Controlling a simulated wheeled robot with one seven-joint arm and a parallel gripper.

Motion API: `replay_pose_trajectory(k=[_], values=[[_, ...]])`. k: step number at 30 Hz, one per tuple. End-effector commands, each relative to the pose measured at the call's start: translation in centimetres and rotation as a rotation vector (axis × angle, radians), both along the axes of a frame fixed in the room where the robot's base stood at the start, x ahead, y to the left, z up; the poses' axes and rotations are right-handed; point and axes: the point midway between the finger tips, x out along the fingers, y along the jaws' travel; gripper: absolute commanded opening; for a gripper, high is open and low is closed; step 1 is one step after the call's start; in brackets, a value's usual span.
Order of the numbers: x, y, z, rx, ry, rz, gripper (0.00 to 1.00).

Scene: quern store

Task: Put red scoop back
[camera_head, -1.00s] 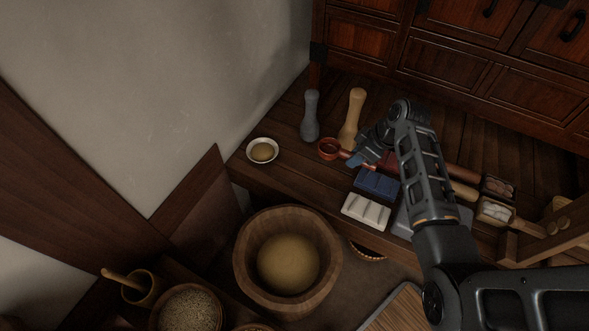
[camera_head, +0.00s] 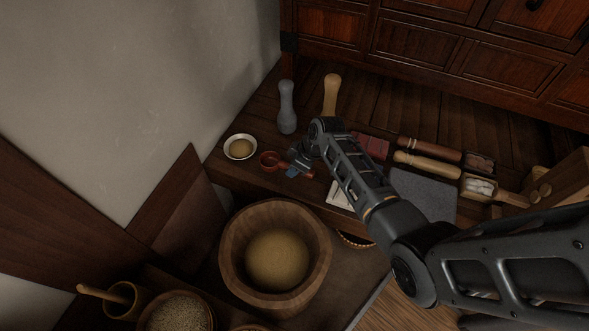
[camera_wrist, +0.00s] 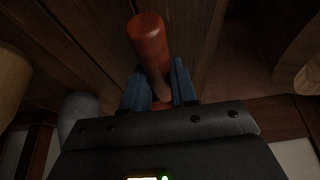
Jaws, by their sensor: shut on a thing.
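In the wrist view the scoop's thick reddish handle (camera_wrist: 148,38) rises from between the blue fingertips (camera_wrist: 160,92). The bowl is mostly hidden there by the gripper body. The scoop is near the front edge of the wooden shelf (camera_head: 225,178); I cannot tell whether it touches the shelf.
A small white bowl (camera_head: 240,147) stands left of the scoop. A grey pestle (camera_head: 286,108) and a tan pestle (camera_head: 331,95) stand behind. A large wooden bowl (camera_head: 232,262) stands in front.

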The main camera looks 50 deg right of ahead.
Motion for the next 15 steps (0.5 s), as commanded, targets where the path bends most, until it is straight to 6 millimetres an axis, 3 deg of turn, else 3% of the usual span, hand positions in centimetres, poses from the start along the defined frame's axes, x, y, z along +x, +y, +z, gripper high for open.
replay_pose_trajectory(k=[3, 14, 15], values=[[0.08, -0.05, -1.02, 0.000, -0.002, -0.001, 0.00], [0.04, -0.03, -1.36, 0.000, -0.001, 0.000, 0.00], [0.04, -0.04, -1.39, 0.000, -0.001, 0.000, 0.28]])
